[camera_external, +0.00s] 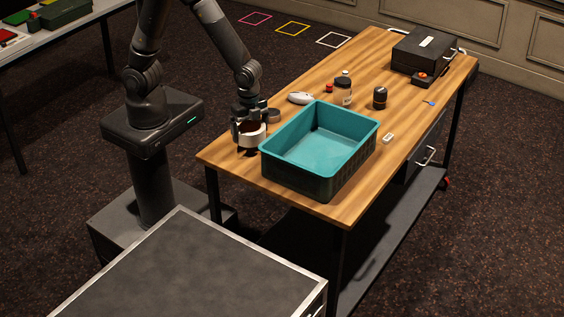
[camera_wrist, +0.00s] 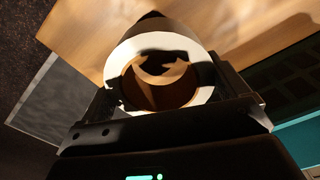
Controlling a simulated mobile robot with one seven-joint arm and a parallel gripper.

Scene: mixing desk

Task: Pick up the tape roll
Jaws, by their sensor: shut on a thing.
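The tape roll is a white ring with a brown core; it shows in the external view (camera_external: 252,139) near the left end of the wooden table and in the wrist view (camera_wrist: 145,44). My gripper (camera_external: 251,129) is shut on it, with one finger on each side of the roll; both fingers also show in the wrist view, where my gripper (camera_wrist: 170,85) spans the ring. The roll is at or just above the tabletop, with a dark shadow beneath it; I cannot tell the exact gap.
A teal bin (camera_external: 318,182), empty, stands just right of my gripper. A small white item (camera_external: 388,138) lies right of the bin.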

